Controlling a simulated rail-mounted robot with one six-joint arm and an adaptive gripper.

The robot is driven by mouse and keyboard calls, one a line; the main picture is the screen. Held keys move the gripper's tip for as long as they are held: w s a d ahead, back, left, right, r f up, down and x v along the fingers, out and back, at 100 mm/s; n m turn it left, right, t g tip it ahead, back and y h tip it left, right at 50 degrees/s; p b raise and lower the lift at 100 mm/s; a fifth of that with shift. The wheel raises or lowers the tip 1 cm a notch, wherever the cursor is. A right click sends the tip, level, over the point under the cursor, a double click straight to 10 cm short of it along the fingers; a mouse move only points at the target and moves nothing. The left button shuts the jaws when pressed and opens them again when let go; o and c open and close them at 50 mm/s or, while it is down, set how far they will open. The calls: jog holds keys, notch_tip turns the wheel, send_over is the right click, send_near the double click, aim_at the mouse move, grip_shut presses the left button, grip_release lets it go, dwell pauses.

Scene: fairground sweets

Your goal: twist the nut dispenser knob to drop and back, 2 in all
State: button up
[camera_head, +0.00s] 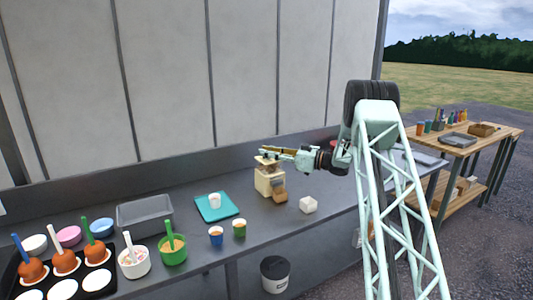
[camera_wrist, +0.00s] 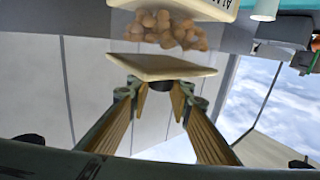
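The nut dispenser (camera_head: 264,184) is a cream box on the dark counter in the head view. In the wrist view I look at it upside down: brown nuts (camera_wrist: 168,28) show behind a pale plate (camera_wrist: 158,66), with a dark knob (camera_wrist: 163,86) below the plate. My gripper (camera_wrist: 162,92) has its two tan fingers on either side of the knob. The fingers are apart, and whether they touch the knob cannot be told. In the head view my gripper (camera_head: 264,153) reaches in from the right at the dispenser's top. A brown piece (camera_head: 280,195) sits at the dispenser's front.
A white block (camera_head: 308,205) stands right of the dispenser. A grey bin (camera_head: 145,208), tubs and a dark apple tray (camera_head: 92,257) are farther left. The wall is close behind.

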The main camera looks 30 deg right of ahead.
jog(key=shift+c, duration=1.2)
jog(key=shift+r, duration=0.15)
jog(key=shift+w+n+g+y+p, duration=0.1)
jog(key=shift+n+g+y+p, duration=1.45)
jog(key=shift+g, duration=0.25)
jog(key=o, duration=0.8)
jog(key=shift+o, duration=0.2)
jog(key=shift+d, duration=0.1)
jog(key=v, duration=1.2)
